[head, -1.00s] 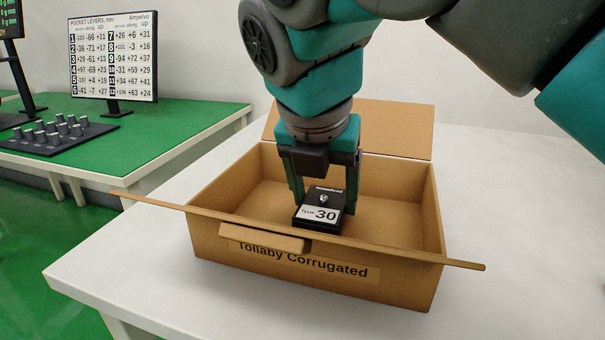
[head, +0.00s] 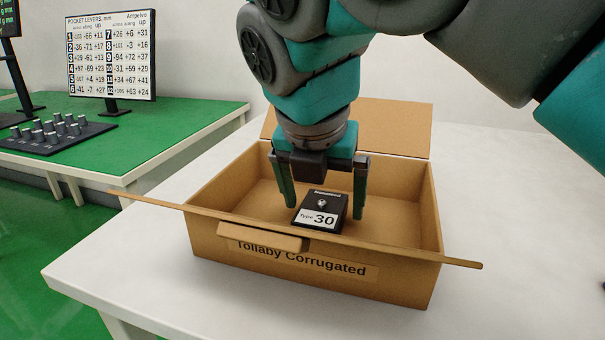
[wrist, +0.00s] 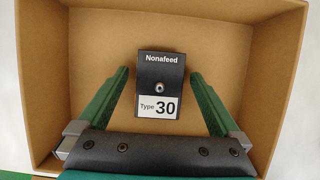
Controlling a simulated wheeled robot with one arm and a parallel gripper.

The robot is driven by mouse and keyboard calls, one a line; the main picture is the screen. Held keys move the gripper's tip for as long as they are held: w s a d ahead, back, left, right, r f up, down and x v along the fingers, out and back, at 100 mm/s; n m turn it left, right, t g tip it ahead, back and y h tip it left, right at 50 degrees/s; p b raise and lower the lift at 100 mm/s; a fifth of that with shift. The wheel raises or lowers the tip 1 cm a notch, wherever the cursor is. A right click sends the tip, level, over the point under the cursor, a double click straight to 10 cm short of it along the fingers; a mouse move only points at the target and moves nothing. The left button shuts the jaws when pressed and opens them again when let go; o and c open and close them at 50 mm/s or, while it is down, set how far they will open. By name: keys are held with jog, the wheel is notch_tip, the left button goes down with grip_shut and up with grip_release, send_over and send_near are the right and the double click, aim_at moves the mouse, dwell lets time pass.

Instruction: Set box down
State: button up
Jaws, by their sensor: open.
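A small black box (head: 321,208) with a white "Type 30" label and a metal knob is inside an open cardboard box (head: 402,265) marked "Tollaby Corrugated". In the wrist view the black box (wrist: 160,84), marked "Nonafeed", lies on the bare floor of the carton (wrist: 225,40). My gripper (head: 325,205) reaches down into the carton, its green fingers apart, one on each side of the black box. In the wrist view my gripper (wrist: 160,72) shows a clear gap between each finger and the black box.
The carton stands on a white table (head: 130,262) with its flaps open. A green-topped bench (head: 150,150) at the left holds a number board (head: 112,55) and a black tray of grey knobs (head: 55,137). The table right of the carton is clear.

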aim_at(316, 218)
jog(key=shift+p+v, duration=0.7)
jog(key=shift+v, duration=3.2)
jog(key=shift+w, duration=0.1)
